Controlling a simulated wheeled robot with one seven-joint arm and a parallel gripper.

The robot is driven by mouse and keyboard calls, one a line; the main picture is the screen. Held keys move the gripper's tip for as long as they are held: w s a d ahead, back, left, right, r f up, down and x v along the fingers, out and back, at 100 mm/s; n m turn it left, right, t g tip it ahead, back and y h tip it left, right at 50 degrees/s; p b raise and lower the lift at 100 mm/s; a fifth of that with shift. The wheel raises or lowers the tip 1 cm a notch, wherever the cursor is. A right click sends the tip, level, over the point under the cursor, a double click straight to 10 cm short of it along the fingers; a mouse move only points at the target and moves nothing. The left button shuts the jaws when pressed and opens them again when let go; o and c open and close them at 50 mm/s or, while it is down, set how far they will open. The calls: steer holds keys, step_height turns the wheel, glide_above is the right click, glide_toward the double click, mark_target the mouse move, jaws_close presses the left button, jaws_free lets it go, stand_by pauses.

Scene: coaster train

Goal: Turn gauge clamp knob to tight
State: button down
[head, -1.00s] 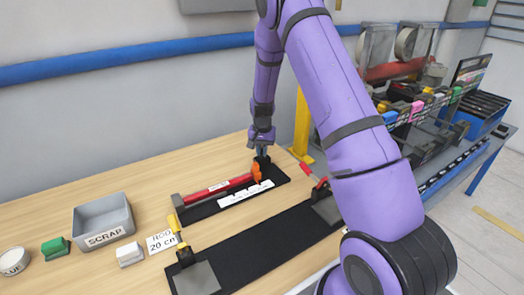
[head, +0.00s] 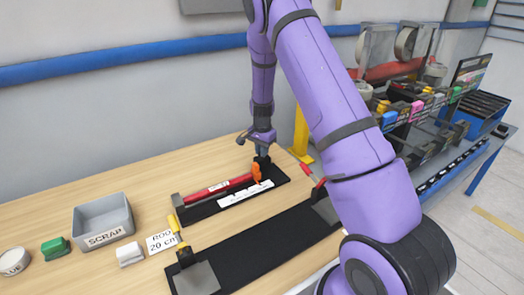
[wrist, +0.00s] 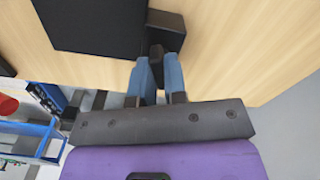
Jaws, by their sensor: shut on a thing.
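The length gauge is a black base (head: 203,211) on the wooden table with a red rod (head: 222,187) lying along it and a white scale strip (head: 238,193) in front. An orange piece (head: 256,173) stands near its right end. My gripper (head: 262,158) points down at that end, beside the orange piece. In the wrist view my blue-grey fingers (wrist: 156,60) are shut on a small dark part, apparently the clamp knob (wrist: 157,50), above a black block (wrist: 168,30). The fingers hide much of the knob, and its turn angle cannot be read.
A black mat (head: 255,243) with a grey plate (head: 197,279) and red and yellow handles lies in front. A grey SCRAP bin (head: 103,215), a ROD 20 cm card (head: 162,241), and green and white blocks are at left. A yellow post (head: 301,130) stands close behind my gripper.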

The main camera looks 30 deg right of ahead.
steer(key=c, duration=1.2)
jaws_free()
steer(key=shift+o, duration=0.2)
step_height(320, 180, up, 11)
